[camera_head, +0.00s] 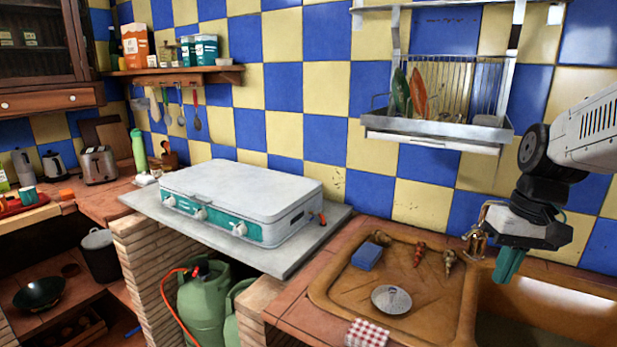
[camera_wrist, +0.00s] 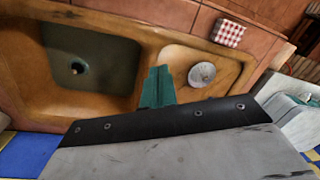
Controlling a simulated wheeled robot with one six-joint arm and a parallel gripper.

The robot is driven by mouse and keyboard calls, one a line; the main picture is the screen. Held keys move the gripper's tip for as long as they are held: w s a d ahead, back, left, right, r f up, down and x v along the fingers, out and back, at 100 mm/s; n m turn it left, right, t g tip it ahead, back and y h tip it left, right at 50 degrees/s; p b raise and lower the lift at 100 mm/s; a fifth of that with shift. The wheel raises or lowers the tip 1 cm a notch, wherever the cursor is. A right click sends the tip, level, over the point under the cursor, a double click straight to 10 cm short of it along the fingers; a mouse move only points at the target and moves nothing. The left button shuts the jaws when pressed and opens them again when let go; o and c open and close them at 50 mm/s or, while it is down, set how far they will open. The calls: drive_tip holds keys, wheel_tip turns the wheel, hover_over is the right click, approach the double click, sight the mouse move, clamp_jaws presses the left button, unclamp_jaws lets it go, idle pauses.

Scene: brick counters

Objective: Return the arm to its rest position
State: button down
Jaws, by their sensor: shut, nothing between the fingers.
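My gripper (camera_head: 509,264) hangs from my arm at the right of the head view, its green fingers pointing down over the divide between the sink basin and the drainboard. In the wrist view the green fingers (camera_wrist: 157,88) are side by side and closed, with nothing held between them. My white and black arm (camera_head: 590,130) reaches in from the right edge, bent down at the wrist. How far the fingertips are above the sink is hard to tell.
The drainboard (camera_head: 335,295) holds a blue sponge (camera_head: 367,256), a metal strainer (camera_head: 391,299) and small brown objects. A brass tap (camera_head: 478,240) stands close beside my gripper. A dish rack (camera_head: 440,127) hangs on the wall. A white stove (camera_head: 241,202) is further left.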

drive_tip(key=s+a, duration=0.3)
drive_tip(key=s, duration=0.5)
drive_tip(key=s+a+r+t+h, duration=0.1)
drive_tip(key=s+a, duration=0.3)
drive_tip(key=s, duration=0.5)
drive_tip(key=shift+r+n, duration=0.15)
drive_tip(key=shift+n, duration=0.15)
drive_tip(key=shift+d, duration=0.1)
idle(1.0)
